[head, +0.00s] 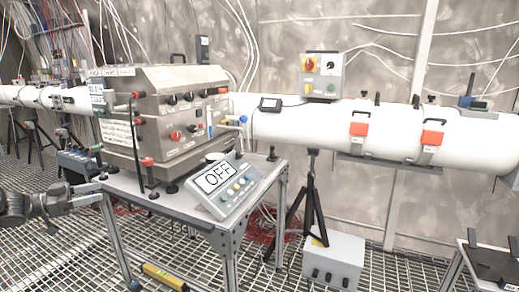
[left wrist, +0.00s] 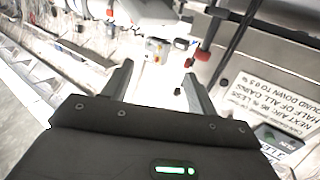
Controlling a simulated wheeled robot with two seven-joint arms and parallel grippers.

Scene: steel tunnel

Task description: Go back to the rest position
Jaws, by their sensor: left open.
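My left gripper (head: 96,192) is at the left edge of the head view, beside the left edge of the metal table (head: 178,207). Its two fingers are apart with nothing visible between them. In the left wrist view the same gripper (left wrist: 158,70) shows two spread grey fingers. The steel control box (head: 175,110) stands on the table to the right of the fingers. I cannot tell whether a finger touches the table. My right gripper is not in view.
A sloped panel reading OFF (head: 227,184) sits at the table's front right. A white pipe (head: 290,122) runs along the wall. A grey box (head: 333,262) stands on the grating floor beside a black tripod (head: 311,205). A yellow level (head: 163,276) lies low by the table.

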